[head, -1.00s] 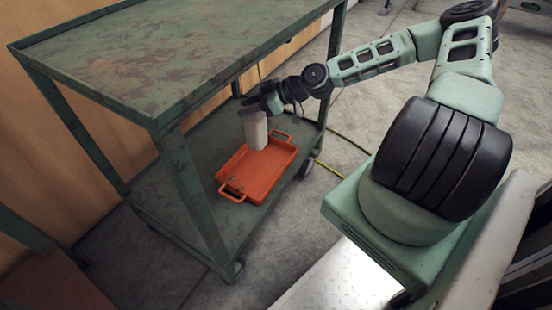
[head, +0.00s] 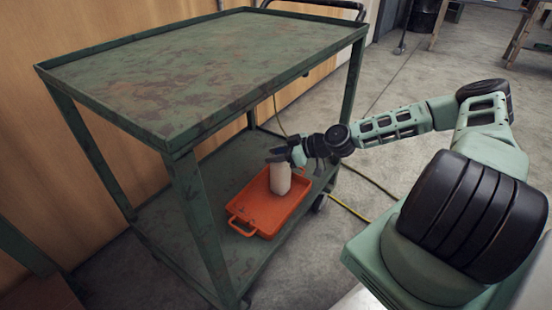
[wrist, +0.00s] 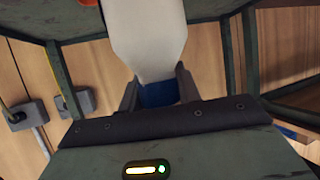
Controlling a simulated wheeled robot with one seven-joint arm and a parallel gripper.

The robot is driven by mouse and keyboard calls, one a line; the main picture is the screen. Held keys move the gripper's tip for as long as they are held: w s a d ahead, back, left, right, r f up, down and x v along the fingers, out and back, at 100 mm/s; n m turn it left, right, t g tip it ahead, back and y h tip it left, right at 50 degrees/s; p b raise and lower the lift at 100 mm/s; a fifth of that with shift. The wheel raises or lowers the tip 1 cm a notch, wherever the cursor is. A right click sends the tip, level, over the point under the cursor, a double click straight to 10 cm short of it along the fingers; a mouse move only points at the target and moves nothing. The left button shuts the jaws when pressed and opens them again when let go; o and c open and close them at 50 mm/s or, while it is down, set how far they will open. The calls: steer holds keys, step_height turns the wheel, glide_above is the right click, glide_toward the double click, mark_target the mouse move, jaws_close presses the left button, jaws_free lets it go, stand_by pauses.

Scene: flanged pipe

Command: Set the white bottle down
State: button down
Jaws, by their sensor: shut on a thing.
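The white bottle (head: 281,181) is upright at the orange tray (head: 244,213), in front of its far part in the head view. I cannot tell whether its base touches the tray floor. My gripper (head: 280,156) is shut on the bottle's top end, reaching in from the right. In the wrist view the bottle's white body (wrist: 148,40) extends away from me, and its blue cap (wrist: 158,94) sits between the two fingers. A bit of orange shows at the top edge there.
The tray lies on the lower shelf (head: 170,245) of a green metal cart. The rusty upper shelf (head: 200,75) overhangs it, and corner posts (head: 200,220) stand around it. A yellow cable (head: 348,208) lies on the floor at right.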

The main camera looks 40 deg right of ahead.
steer(key=c, duration=1)
jaws_free()
steer(key=shift+f, duration=0.2)
steer(key=shift+r, duration=0.1)
steer(key=shift+r, duration=0.2)
steer(key=p+v, duration=0.3)
steer(key=v, duration=0.9)
steer(key=shift+p, duration=0.35)
steer(key=shift+f, duration=0.2)
